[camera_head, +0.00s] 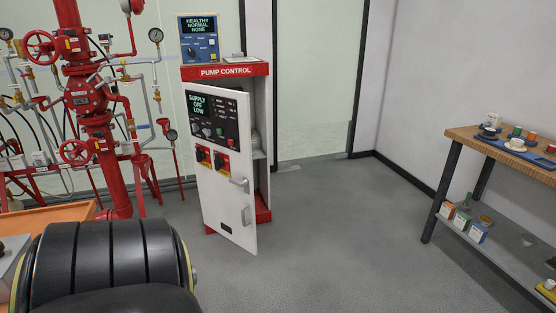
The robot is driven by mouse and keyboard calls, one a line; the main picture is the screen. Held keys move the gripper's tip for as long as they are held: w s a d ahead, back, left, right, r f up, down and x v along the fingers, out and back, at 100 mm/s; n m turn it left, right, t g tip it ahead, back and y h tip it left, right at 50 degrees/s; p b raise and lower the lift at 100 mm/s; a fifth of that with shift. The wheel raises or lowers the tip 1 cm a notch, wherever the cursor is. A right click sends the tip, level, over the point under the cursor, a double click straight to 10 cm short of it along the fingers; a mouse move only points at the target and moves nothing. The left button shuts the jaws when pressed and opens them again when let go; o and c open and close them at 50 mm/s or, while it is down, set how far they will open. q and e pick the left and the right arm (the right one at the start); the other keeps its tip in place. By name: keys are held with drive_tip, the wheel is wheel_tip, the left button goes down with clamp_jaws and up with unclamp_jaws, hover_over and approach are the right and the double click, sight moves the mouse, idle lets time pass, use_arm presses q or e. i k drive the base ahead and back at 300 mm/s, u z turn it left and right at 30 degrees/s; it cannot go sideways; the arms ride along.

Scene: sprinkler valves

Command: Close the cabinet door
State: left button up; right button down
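The pump control cabinet (262,170) stands in the middle of the view, white with a red top band labelled PUMP CONTROL. Its white door (226,208) is partly open, swung out toward me, with a gap on its right side showing the red-floored inside. The door carries a dark display panel, two red-and-black switches and a light handle (239,184) near its right edge. A second small handle sits lower down. Neither of my grippers shows. A large dark rounded part in the lower left seems to be mine and hides some floor.
Red sprinkler pipes with valve wheels (76,152) stand left of the cabinet. An orange-topped surface (45,218) is at the lower left. A wooden-topped table (500,150) with cups and a lower shelf of boxes stands at the right. Grey floor (345,235) between cabinet and table is clear.

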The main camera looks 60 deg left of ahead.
sight(228, 207)
drive_tip(key=u, duration=0.05)
drive_tip(key=i, duration=0.35)
drive_tip(key=u, duration=2.65)
drive_tip(key=i, duration=2.25)
drive_tip(key=z, duration=0.2)
